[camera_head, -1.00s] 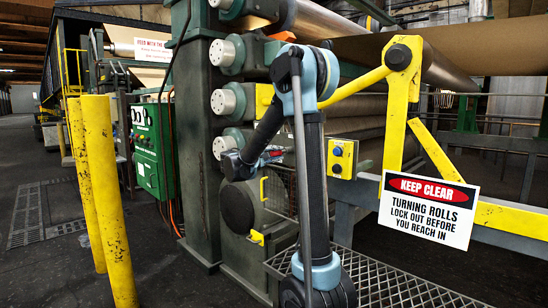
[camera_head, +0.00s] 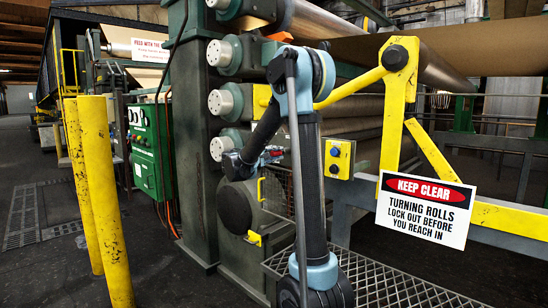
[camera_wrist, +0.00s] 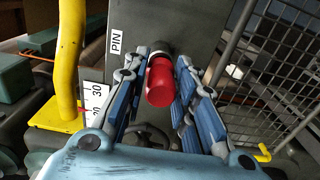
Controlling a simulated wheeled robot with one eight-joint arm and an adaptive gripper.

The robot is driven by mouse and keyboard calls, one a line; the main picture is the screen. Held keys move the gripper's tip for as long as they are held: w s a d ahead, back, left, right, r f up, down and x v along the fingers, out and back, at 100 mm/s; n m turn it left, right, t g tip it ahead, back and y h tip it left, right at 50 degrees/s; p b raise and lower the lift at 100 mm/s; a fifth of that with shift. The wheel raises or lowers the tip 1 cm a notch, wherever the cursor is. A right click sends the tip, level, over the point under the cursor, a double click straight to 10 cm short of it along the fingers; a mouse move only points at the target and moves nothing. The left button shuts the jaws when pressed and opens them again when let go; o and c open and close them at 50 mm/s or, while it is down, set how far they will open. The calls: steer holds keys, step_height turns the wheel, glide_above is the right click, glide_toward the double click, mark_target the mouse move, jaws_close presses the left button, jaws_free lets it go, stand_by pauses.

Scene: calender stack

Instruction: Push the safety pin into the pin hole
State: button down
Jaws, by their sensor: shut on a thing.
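The safety pin (camera_wrist: 160,84) shows in the wrist view as a red cylindrical grip with a pale band at its far end. My gripper (camera_wrist: 160,92) is shut on this red grip, with blue-padded fingers on its left and right sides. Beyond the pin stands a grey plate (camera_wrist: 198,25) with a white PIN label (camera_wrist: 117,41). The far end of the pin meets a dark round part at the plate. The pin hole itself is hidden, and I cannot tell how deep the pin sits. In the head view the gripper is small and partly hidden behind my arm.
A wire mesh guard (camera_wrist: 270,70) stands close on the right in the wrist view. A yellow post (camera_wrist: 68,60) and a number scale (camera_wrist: 95,98) are on the left. In the head view, rolls, a yellow bracket (camera_head: 398,90) and a KEEP CLEAR sign (camera_head: 425,208) flank my arm.

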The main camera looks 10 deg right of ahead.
steer(key=shift+x, duration=0.8)
steer(key=c, duration=1)
jaws_free()
steer(key=shift+o, duration=0.2)
steer(key=shift+a, duration=0.1)
steer(key=shift+v, duration=3.45)
